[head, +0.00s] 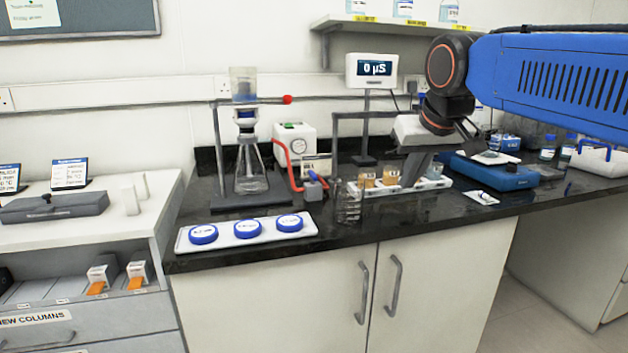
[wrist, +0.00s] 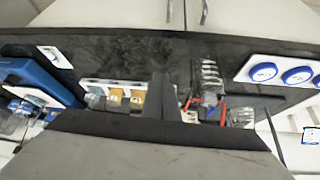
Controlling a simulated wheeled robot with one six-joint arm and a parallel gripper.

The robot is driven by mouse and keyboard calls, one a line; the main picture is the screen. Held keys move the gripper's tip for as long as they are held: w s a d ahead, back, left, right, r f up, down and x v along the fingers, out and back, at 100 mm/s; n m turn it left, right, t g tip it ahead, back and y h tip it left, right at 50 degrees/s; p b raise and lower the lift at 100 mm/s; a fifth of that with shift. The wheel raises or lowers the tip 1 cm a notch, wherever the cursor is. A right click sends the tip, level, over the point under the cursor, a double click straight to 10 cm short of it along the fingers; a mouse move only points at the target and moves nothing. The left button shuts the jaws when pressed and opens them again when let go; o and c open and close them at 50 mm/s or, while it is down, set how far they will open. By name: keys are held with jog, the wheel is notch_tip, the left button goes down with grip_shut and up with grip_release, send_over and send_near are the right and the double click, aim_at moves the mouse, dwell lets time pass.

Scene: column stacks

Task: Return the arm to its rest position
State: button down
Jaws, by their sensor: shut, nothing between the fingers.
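My arm (head: 550,80), blue with a dark wrist, reaches in from the upper right in the head view. My gripper (head: 408,180) points down over the black bench, in front of the white tray (head: 440,184) with small amber-labelled jars (head: 367,177). Its fingers are together and empty. In the wrist view my gripper (wrist: 161,76) shows as a dark finger shape before the tray and jars (wrist: 115,95). How high the fingertips are above the bench is hard to tell.
A clear glass coil-like vessel (head: 348,204) stands left of the gripper. Further left are a white tray with blue-lidded dishes (head: 247,229) and a filter flask on a stand (head: 250,168). A blue balance (head: 492,172) sits right. A display (head: 372,70) and shelf are behind.

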jog(key=s+d+f+m, duration=0.1)
jog(key=s+d+f, duration=0.3)
jog(key=s+f, duration=0.7)
jog(key=s+d+f+g, duration=0.1)
jog(key=s+d+f, duration=0.4)
jog(key=s+f, duration=0.6)
notch_tip(320, 180, down, 4)
jog(key=shift+s+d+f+m+g+h, duration=0.15)
jog(key=shift+s+m+g+h, duration=0.15)
jog(key=shift+s+m+h, duration=0.1)
jog(key=c, duration=2.4)
grip_release()
jog(key=shift+c, duration=0.2)
